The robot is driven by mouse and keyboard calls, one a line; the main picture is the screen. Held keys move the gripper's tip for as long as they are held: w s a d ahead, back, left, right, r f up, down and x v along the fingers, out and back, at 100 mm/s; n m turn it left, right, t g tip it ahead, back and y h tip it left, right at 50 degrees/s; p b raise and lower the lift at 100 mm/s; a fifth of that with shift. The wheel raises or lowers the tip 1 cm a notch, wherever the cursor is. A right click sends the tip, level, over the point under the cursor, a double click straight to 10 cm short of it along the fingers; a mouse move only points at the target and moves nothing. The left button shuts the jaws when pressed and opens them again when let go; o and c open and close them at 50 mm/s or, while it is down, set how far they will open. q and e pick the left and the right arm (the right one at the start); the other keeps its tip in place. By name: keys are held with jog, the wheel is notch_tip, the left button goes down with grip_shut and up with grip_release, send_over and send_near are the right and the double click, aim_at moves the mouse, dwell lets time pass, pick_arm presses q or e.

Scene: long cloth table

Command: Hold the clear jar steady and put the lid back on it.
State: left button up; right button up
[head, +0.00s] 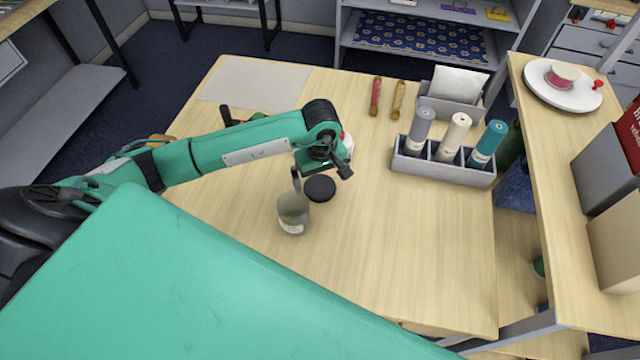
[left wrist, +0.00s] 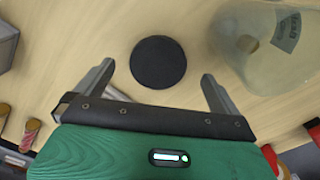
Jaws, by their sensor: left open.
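The clear jar (head: 293,214) stands upright on the table, with a small label on its side. In the left wrist view the jar (left wrist: 250,55) is at the upper right, partly cut off by the frame edge. The black round lid (head: 319,189) lies flat on the table just behind and right of the jar. In the left wrist view the lid (left wrist: 158,62) is ahead of and between the fingers. My left gripper (head: 322,172) is open and empty above the table by the lid; its two fingers also show in the left wrist view (left wrist: 158,85). My right gripper is out of view.
A grey holder (head: 443,173) with several rolls stands at the right. Red and yellow sticks (head: 376,97) lie at the back, near a grey bin with papers (head: 452,100). A pale mat (head: 255,83) lies at the back left. The table's front right is clear.

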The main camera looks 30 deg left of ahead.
aim_at(321, 189)
pick_arm(q)
jog(key=shift+f+p, duration=0.55)
jog(key=shift+f, duration=1.3)
jog(key=shift+c, duration=0.2)
jog(key=c, duration=1)
